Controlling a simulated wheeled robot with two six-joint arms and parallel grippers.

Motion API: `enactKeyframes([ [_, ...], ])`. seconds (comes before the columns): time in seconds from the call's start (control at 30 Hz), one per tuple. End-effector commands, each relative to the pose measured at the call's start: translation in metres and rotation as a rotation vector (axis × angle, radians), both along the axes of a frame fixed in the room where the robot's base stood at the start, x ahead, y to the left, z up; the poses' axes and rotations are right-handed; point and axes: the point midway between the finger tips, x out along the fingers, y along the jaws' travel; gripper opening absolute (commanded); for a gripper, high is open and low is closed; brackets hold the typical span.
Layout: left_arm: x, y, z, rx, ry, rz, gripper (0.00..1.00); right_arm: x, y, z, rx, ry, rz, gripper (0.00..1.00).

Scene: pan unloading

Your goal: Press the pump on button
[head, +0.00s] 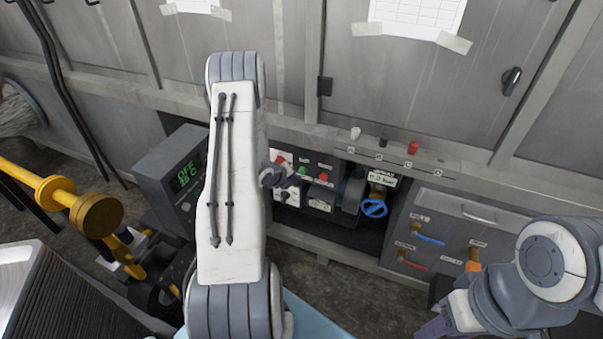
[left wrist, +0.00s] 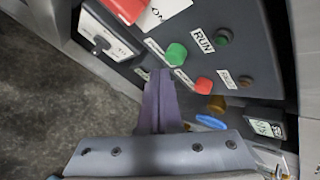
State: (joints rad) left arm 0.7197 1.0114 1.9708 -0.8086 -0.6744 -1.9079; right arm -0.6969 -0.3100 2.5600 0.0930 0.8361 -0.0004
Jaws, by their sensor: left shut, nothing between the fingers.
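The control panel (head: 305,180) is low on the wall unit, right of my left arm. Its green button (left wrist: 176,54) and red button (left wrist: 204,86) show in the left wrist view; the green one also shows in the head view (head: 302,171). The label beside the green button is too small to read. My left gripper (left wrist: 160,76) is shut and empty, its purple fingertips just below and left of the green button. I cannot tell if they touch it. In the head view my left arm hides part of this area. My right gripper (head: 433,328) shows only partly at the bottom edge.
A lamp (left wrist: 223,37) by a RUN label and a large red control (left wrist: 128,8) are on the same panel. A blue valve wheel (head: 374,208) is to its right. A grey display box (head: 178,175) stands left of my left arm.

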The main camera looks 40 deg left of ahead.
Motion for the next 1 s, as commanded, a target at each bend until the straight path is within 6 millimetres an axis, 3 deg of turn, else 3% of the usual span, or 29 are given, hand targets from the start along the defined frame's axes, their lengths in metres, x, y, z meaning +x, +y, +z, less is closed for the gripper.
enactKeyframes([
  [1.0, 0.0084, 0.0017, 0.0003, 0.0, 0.0, 0.0, 0.0, 0.0, 0.0, -0.0032, 0.0, 0.0, 0.0, 0.47],
])
